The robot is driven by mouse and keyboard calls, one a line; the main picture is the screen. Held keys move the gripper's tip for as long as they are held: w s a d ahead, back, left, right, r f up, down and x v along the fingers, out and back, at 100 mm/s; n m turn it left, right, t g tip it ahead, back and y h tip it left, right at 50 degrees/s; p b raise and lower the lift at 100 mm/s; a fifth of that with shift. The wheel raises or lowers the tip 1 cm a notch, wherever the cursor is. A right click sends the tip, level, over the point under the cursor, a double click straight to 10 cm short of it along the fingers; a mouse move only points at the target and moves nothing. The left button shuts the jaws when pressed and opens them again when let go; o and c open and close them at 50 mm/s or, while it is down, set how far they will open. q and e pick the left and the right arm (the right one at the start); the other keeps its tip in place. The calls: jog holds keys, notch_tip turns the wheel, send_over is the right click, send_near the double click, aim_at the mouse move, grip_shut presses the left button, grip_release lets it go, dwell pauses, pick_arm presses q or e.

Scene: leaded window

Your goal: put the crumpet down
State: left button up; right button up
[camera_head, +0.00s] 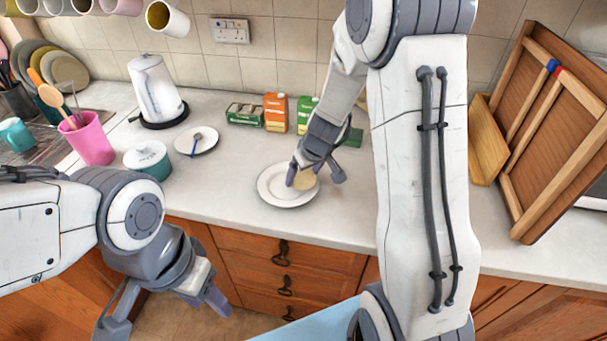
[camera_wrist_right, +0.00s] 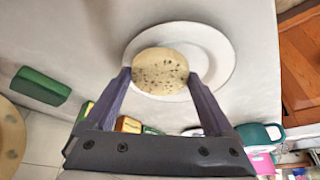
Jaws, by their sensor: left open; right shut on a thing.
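The crumpet (camera_head: 303,181) is pale and round, with small dark holes in its top in the right wrist view (camera_wrist_right: 160,66). My right gripper (camera_head: 314,178) is shut on it, one finger at either side. The crumpet is over the white plate (camera_head: 270,193) on the counter; the plate also shows in the right wrist view (camera_wrist_right: 217,47). I cannot tell whether the crumpet touches the plate. My left gripper (camera_head: 163,315) is open and empty, in front of the counter at the lower left.
Behind the plate stand an orange box (camera_head: 275,112), a green carton (camera_head: 305,112) and a low green box (camera_head: 244,114). A small plate with a spoon (camera_head: 197,140), a teal pot (camera_head: 147,159) and a kettle (camera_head: 156,88) stand left. Wooden boards (camera_head: 545,130) lean at right.

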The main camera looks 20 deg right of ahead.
jog(key=shift+f+b, duration=0.6)
jog(key=shift+b, duration=0.05)
jog(key=o, duration=1.1)
jog(key=shift+c, duration=0.2)
jog(key=shift+r, duration=0.1)
